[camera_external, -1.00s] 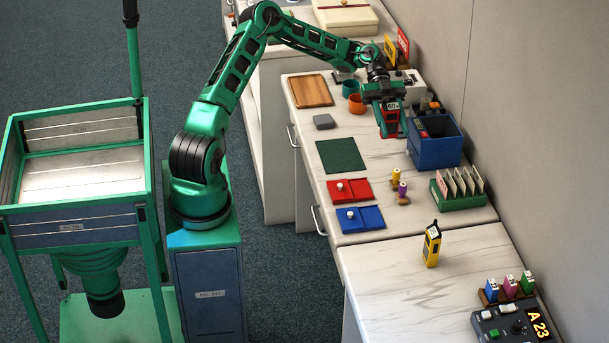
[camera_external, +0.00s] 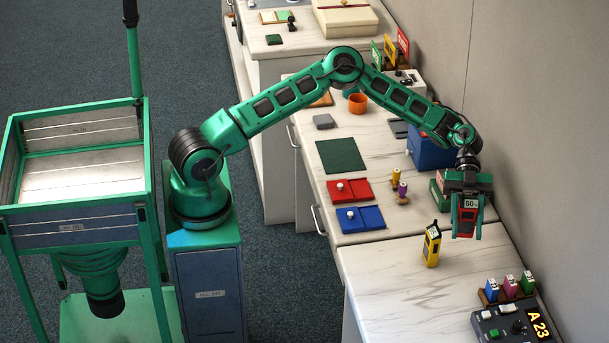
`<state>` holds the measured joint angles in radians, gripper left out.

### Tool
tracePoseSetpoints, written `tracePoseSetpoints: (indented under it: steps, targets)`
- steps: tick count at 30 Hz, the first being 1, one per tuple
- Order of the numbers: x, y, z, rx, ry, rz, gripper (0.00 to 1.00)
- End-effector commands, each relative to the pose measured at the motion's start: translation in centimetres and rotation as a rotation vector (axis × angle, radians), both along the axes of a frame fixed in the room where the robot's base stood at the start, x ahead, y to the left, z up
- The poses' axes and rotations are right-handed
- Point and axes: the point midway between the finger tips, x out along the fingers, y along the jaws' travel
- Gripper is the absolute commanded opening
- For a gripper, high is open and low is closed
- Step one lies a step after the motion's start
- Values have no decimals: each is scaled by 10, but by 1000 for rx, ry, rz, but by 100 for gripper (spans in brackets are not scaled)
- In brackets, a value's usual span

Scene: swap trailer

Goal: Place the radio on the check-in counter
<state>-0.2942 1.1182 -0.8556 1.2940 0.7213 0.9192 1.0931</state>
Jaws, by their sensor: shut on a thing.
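My gripper (camera_external: 467,232) is shut on a small red-and-black object (camera_external: 467,215), mostly covered by the fingers; I cannot tell for sure what it is. It is held above the back part of the near white marbled counter (camera_external: 400,300), near the wall. A yellow-and-black handheld device with a short antenna (camera_external: 432,246), like a radio, stands upright on that counter, left of my gripper and apart from it. No sign shows which surface is the check-in counter.
A grey console (camera_external: 512,325) reading A 23 and a rack of colored blocks (camera_external: 508,289) stand at the front right. The near counter's front left is clear.

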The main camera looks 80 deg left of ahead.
Motion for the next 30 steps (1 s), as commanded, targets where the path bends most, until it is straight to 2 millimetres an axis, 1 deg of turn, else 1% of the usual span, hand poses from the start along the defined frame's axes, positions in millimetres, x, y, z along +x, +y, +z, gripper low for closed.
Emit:
tracePoseSetpoints:
  steps: [1,3,6,10,13,16,21,24,30]
  targets:
    - [-7,-26,0,-3,0,-20,12]
    - [-14,-53,0,-4,1,-36,12]
    - [-23,-84,0,-5,4,-56,12]
    - [-33,-111,0,-5,4,-73,12]
    - [-36,-121,-2,-6,6,-77,12]
    - [-37,-125,-13,-6,9,-78,12]
    - [-38,-125,-43,-5,10,-80,12]
    - [-38,-125,-56,-5,9,-80,12]
    - [-38,-125,-68,-6,8,-79,12]
